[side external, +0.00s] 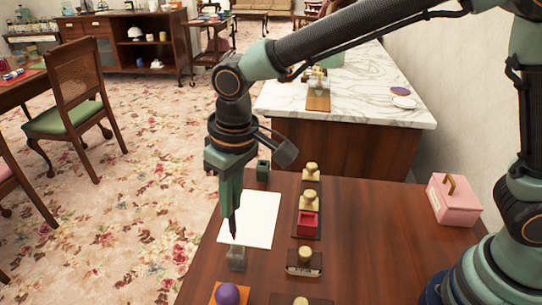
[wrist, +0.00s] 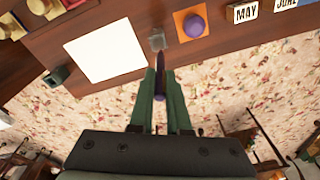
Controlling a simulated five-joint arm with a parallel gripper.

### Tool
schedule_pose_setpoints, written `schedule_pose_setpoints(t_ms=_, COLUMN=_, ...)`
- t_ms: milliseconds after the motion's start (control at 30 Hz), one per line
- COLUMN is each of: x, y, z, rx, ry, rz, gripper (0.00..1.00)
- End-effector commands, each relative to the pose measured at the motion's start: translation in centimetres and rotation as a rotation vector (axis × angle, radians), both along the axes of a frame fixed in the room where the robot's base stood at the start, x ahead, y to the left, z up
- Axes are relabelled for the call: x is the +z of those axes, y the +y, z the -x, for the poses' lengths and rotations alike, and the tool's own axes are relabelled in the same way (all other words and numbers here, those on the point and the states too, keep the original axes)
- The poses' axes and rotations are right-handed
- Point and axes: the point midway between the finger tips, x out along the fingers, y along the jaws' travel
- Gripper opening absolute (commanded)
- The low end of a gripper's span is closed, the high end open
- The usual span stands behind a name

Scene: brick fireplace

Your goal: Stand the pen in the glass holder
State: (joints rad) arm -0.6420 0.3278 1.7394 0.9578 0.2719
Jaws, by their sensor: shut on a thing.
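My gripper (side external: 232,196) is shut on a slim dark pen (side external: 233,226). The pen points downward from the fingers, close to upright in the side view, with its reddish tip lowest. The small clear glass holder (side external: 237,258) stands on the wooden desk, and its opening is close below the pen tip in the picture. In the wrist view the pen (wrist: 160,85) lies between the green fingers (wrist: 160,74), and its tip points toward the glass holder (wrist: 157,39). The tip appears outside the holder; the exact gap cannot be told.
White paper (side external: 250,219) lies behind the holder, with a dark green cup (side external: 263,170) beyond it. A purple ball (side external: 228,294) on an orange square is in front. The desk's centre-right is clear.

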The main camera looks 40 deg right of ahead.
Motion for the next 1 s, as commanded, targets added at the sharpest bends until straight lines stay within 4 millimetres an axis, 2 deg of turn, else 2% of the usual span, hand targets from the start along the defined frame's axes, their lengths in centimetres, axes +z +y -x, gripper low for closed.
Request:
schedule_pose_setpoints(t_ms=133, x=-1.3, y=0.0, z=0.0, rx=0.000, ry=0.002, rz=0.002, gripper=0.00)
schedule_pose_setpoints(t_ms=400, x=-2.4, y=0.0, z=0.0, rx=0.000, ry=0.001, rz=0.000, gripper=0.00)
schedule_pose_setpoints(t_ms=1000, x=-2.5, y=0.0, z=0.0, rx=0.000, ry=0.000, rz=0.000, gripper=0.00)
